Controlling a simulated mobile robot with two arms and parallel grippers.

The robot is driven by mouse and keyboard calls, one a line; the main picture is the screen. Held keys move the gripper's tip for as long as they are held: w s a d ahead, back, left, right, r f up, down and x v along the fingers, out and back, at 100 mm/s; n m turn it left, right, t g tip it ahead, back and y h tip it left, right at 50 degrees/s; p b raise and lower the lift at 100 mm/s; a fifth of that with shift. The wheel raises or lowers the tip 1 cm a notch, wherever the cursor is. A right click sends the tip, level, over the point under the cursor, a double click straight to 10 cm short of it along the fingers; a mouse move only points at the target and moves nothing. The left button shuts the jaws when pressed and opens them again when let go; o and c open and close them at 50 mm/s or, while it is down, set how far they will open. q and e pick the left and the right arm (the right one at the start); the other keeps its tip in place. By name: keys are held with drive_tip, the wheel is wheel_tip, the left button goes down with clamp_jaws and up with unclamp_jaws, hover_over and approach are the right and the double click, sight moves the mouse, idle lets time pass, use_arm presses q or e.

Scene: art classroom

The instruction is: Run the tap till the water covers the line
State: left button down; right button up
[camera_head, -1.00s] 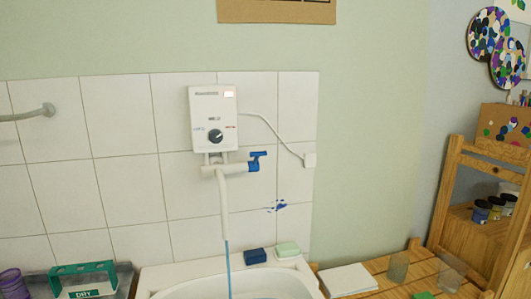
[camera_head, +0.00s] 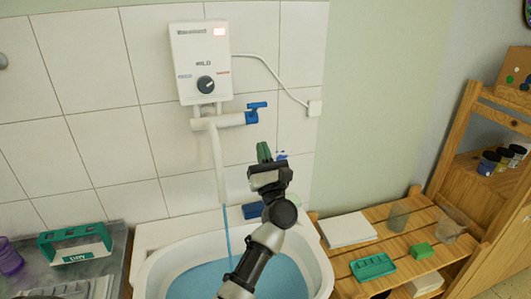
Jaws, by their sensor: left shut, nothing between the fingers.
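The tap is a white wall fitting (camera_head: 212,123) with a blue lever (camera_head: 254,113) at its right end and a long white spout (camera_head: 217,160). A thin blue stream (camera_head: 227,235) runs from the spout into the white basin (camera_head: 145,275). Blue water (camera_head: 200,282) lies in the basin. I cannot make out a line on the basin wall. My left gripper (camera_head: 264,152) is shut and empty, with green at its tip. In the picture it is below the lever, apart from it, and right of the spout. My left arm hides part of the basin. My right gripper is out of view.
A white water heater (camera_head: 202,62) hangs above the tap. A blue block (camera_head: 252,211) sits on the basin's back rim. A slatted wooden table (camera_head: 395,243) at right holds white paper (camera_head: 346,230), clear cups and a green tray (camera_head: 372,267). A green-framed box (camera_head: 75,244) stands at left.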

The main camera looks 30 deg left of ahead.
sight(256, 110)
use_arm(q)
drive_tip(key=p+x, duration=0.1)
drive_tip(key=x, duration=0.1)
drive_tip(key=p+x, duration=0.1)
drive_tip(key=x, duration=0.1)
drive_tip(key=r+p+x, duration=0.1)
drive_tip(key=x, duration=0.1)
drive_tip(key=shift+s+d+r, duration=0.1)
drive_tip(key=shift+r, duration=0.2)
drive_tip(key=shift+r+p, duration=0.65)
drive_tip(key=shift+p, duration=0.05)
drive_tip(key=shift+r, duration=0.1)
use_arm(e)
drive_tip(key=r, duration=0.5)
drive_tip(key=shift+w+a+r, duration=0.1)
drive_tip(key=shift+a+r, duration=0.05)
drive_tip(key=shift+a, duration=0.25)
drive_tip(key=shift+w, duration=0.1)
use_arm(q)
drive_tip(key=shift+w, duration=0.2)
